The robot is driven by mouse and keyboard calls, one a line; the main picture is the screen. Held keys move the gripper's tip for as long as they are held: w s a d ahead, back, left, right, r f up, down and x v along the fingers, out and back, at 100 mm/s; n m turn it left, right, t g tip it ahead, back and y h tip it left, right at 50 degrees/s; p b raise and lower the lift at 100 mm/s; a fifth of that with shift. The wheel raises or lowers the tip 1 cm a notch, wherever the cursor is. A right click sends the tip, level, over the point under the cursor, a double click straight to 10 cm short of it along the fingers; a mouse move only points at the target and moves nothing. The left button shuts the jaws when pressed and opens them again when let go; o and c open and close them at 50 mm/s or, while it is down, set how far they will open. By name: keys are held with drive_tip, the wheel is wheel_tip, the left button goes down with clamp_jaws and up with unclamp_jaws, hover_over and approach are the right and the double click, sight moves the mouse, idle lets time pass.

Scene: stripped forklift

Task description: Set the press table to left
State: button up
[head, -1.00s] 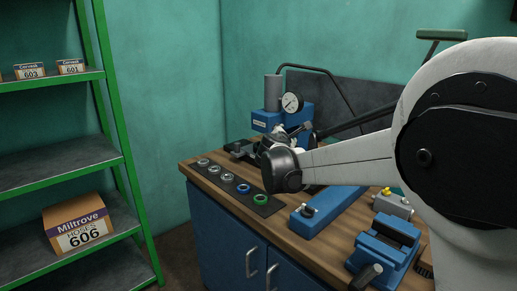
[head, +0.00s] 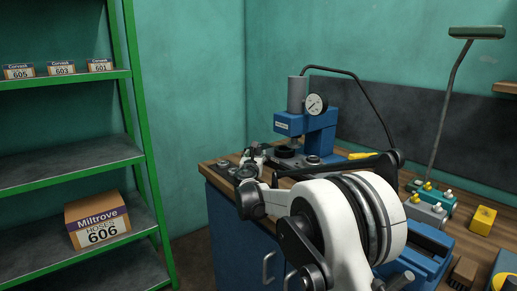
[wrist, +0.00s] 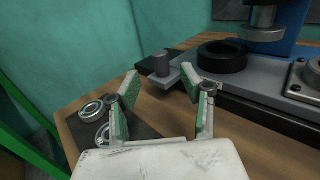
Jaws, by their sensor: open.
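The blue press (head: 305,125) stands at the back of the bench, with its ram also at the top right of the wrist view (wrist: 265,22). Its grey press table (wrist: 245,92) lies under the ram. A black ring (wrist: 222,56) sits on the table, and a seat with a metal bearing is farther right (wrist: 310,72). A short upright grey peg (wrist: 161,63) stands on a tab at the table's left end. My gripper (wrist: 162,84) is open and empty, its green-padded fingers in front of the peg, one to each side in the picture. Contact cannot be told.
Metal bearings (wrist: 91,109) lie on a dark mat left of my gripper. A blue vise (head: 425,250), a grey block with yellow-topped knobs (head: 426,212) and a yellow block (head: 483,220) are on the right. A green shelf (head: 70,172) with boxes stands left.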

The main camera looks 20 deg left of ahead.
drive_tip(key=b+x, duration=0.1)
drive_tip(key=x, duration=0.8)
drive_tip(key=shift+w+a, duration=0.1)
drive_tip(key=shift+w, duration=0.15)
clamp_jaws()
